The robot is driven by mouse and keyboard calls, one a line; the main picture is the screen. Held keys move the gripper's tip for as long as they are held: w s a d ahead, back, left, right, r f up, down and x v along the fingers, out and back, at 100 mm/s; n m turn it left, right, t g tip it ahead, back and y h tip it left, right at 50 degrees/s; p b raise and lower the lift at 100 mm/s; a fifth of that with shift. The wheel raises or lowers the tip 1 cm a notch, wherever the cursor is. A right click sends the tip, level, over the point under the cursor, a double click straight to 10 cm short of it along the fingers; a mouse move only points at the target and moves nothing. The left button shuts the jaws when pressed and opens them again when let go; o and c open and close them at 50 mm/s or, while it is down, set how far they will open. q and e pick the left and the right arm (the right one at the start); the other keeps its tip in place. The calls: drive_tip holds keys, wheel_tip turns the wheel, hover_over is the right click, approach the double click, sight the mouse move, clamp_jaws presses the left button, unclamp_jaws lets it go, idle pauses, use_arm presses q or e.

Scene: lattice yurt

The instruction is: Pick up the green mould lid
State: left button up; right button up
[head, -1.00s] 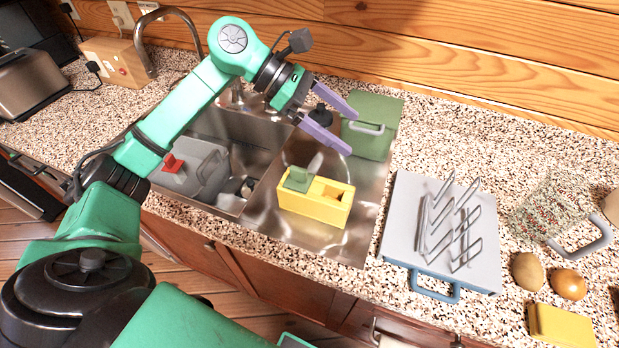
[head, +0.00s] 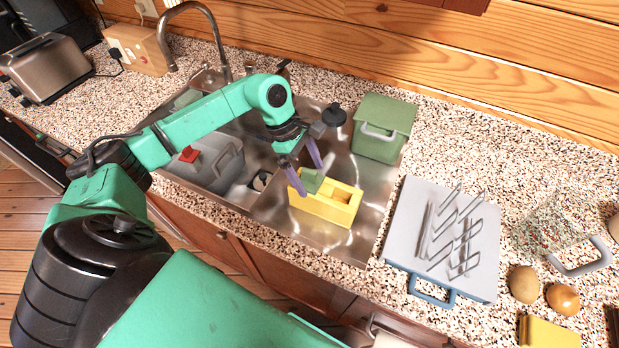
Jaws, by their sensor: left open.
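The green mould lid (head: 312,182), a small green piece with a pale upright tab, sits at the left end of the yellow mould (head: 325,208) in the sink. An open square recess shows in the mould to its right. My left gripper (head: 310,181) is open, pointing down, with its two purple fingers around the lid area. One finger overlaps the lid's left side in the picture; the other is behind it. I cannot tell whether either finger touches it. My right gripper is out of view.
A grey box with a red knob (head: 215,168) stands in the sink's left part. A green lidded box (head: 383,128) stands behind right of the mould. A grey rack board (head: 405,225) lies right of the sink. The faucet (head: 222,50) rises behind.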

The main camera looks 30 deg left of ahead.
use_arm(q)
drive_tip(key=shift+d+f, duration=0.15)
drive_tip(key=shift+f, duration=0.2)
clamp_jaws()
